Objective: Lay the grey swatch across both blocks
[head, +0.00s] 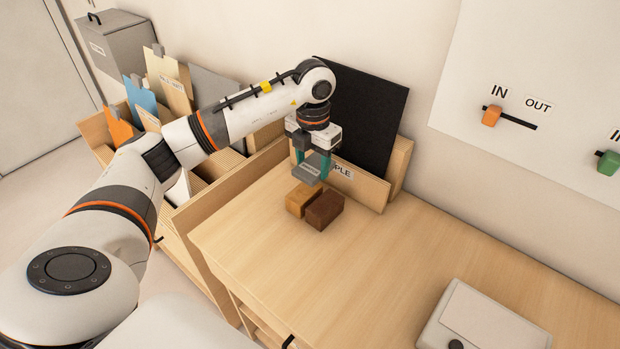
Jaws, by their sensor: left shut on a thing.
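Two blocks stand side by side on the wooden table: a tan block (301,200) on the left and a dark brown block (326,210) on the right. My left gripper (312,165) is above and just behind them, pointing down. My right gripper is not in view.
Behind the blocks, a wooden holder (366,186) with a partly hidden label carries a large black panel (375,118). A white box (480,322) sits at the front right. A rack with colored folders (142,100) is at left. The table's middle is clear.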

